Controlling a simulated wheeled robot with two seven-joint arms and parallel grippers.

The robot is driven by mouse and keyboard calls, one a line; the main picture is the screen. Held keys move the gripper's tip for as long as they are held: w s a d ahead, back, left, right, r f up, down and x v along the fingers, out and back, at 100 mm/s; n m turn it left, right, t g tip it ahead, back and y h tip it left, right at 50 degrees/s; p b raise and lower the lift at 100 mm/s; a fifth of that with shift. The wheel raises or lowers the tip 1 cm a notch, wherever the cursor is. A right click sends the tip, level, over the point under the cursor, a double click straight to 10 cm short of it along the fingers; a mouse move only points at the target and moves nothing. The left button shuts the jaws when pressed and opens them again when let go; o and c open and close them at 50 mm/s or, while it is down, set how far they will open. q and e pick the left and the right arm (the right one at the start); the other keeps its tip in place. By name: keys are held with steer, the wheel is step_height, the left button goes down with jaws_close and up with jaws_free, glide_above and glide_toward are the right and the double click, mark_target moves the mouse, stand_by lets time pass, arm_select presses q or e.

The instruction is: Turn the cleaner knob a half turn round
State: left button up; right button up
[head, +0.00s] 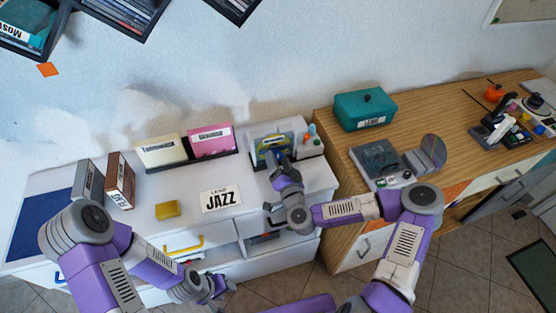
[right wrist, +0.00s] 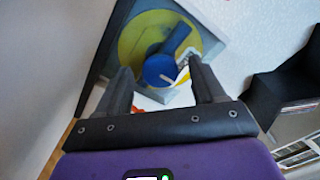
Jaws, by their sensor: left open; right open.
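The cleaner (head: 306,128) is a pale machine at the right end of the white cabinet, with a yellow-green disc (head: 264,138) on its grey front. In the right wrist view the disc (right wrist: 132,42) is behind a round blue knob (right wrist: 157,70) with a blue bar pointing up and right. My right gripper (right wrist: 161,80) is open, with its fingers on either side of the knob in that view; I cannot tell whether they touch it. In the head view the right gripper (head: 275,160) partly hides the cleaner's front. My left gripper (head: 224,287) is open and low before the cabinet drawers.
A JAZZ card (head: 220,199), a yellow block (head: 168,209) and record bins with a cream divider (head: 160,150) and pink divider (head: 211,141) are on the white cabinet (head: 310,175). A teal box (head: 365,109) stands on the wooden counter (head: 440,97) at right.

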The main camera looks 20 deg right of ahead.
steer(key=shift+w, duration=0.5)
steer(key=shift+c, duration=0.3)
steer(key=c, duration=1)
